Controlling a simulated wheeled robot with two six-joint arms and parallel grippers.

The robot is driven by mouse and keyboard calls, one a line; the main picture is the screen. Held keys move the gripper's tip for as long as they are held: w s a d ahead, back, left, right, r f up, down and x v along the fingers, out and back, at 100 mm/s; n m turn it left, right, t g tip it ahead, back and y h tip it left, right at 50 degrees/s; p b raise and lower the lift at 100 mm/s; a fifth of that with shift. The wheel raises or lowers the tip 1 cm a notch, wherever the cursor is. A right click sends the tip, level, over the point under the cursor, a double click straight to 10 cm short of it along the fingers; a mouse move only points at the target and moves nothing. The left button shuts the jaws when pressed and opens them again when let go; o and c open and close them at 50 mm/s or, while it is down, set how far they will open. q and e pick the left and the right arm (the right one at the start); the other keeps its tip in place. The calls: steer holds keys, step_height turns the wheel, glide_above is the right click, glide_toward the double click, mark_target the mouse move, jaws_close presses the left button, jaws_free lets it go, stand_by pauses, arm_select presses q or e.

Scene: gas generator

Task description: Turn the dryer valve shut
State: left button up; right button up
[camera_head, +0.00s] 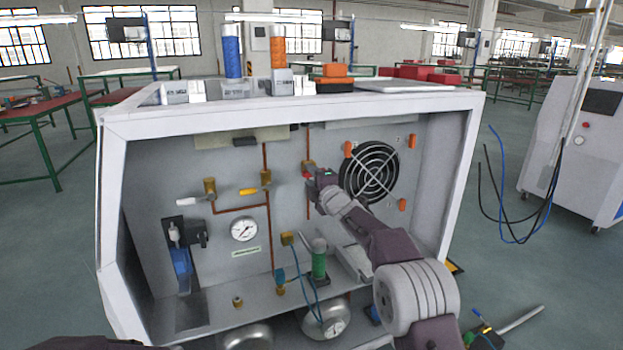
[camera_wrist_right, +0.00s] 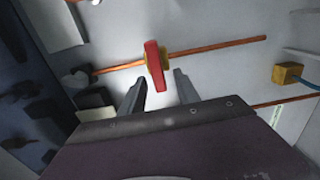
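Three valves with coloured handles sit on copper pipes on the cabinet's back panel. Their handles are white (camera_head: 190,201), yellow (camera_head: 249,191) and red (camera_head: 306,175). No readable label shows which is the dryer valve. My right gripper (camera_head: 314,180) is at the red-handled valve and partly covers it. In the right wrist view, the red handle (camera_wrist_right: 155,66) lies crosswise to its pipe. My right gripper (camera_wrist_right: 158,88) is open there, with the handle just ahead of and between its fingertips. Contact cannot be told. My left gripper is out of view.
A black fan grille (camera_head: 371,172) is right of the red valve. A pressure gauge (camera_head: 244,229) and a green cylinder (camera_head: 319,260) sit lower. The cabinet's white frame (camera_head: 290,112) surrounds the opening. A blue filter unit (camera_head: 181,265) is at the left.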

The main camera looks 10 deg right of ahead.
steer(key=shift+s, duration=0.1)
steer(key=shift+s+d, duration=0.15)
steer(key=shift+s, duration=0.2)
steer(key=b+v, duration=0.1)
steer(key=v, duration=0.7)
